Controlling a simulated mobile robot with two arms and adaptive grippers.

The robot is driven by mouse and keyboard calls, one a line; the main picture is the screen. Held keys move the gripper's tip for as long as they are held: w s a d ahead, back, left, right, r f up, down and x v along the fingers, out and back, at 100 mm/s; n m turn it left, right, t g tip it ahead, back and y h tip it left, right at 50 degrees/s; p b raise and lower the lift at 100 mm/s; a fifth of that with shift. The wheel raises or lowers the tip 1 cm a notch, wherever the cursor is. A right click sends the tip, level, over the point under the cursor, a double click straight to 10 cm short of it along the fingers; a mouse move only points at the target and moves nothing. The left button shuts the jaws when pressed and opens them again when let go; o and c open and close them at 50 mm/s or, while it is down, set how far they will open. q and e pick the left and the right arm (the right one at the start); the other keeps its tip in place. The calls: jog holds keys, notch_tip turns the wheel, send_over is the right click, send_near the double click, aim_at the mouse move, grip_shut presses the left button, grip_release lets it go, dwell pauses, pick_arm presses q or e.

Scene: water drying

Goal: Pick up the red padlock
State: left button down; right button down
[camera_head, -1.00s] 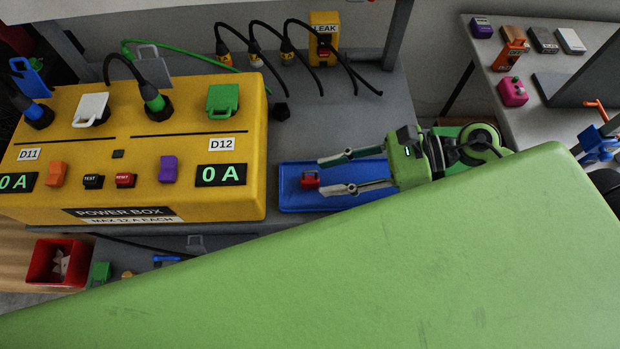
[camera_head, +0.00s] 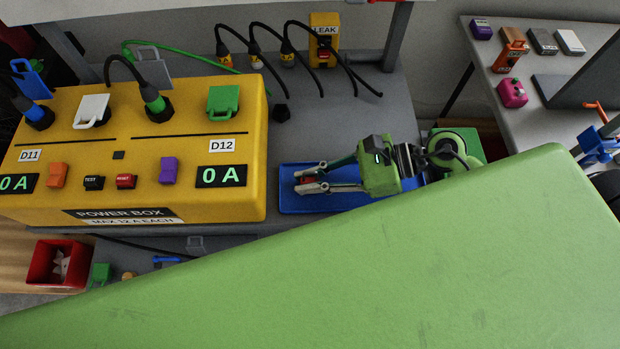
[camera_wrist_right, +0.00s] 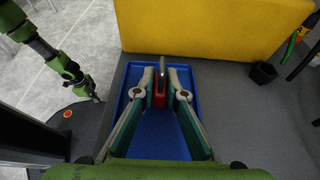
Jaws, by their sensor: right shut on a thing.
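The red padlock (camera_wrist_right: 159,98) is in the blue tray (camera_wrist_right: 152,147), near the tray's far end in the right wrist view, with its grey shackle pointing away from me. In the head view the padlock (camera_head: 308,181) is largely covered by the fingers. My right gripper (camera_head: 308,179) reaches over the blue tray (camera_head: 288,203) from the right. In the right wrist view its two fingers (camera_wrist_right: 160,95) are on either side of the padlock's body, shut on it. I cannot tell whether the padlock touches the tray floor. My left gripper is not seen in the head view.
The yellow power box (camera_head: 200,152) stands just left of the tray. A yellow leak box (camera_head: 323,50) and black cables are at the back. A side table (camera_head: 485,50) with several small items is at the right. A large green surface (camera_head: 400,270) fills the front.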

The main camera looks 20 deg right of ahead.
notch_tip(320, 180, up, 10)
jog(key=shift+r, duration=0.1)
dwell(0.4)
dwell(0.5)
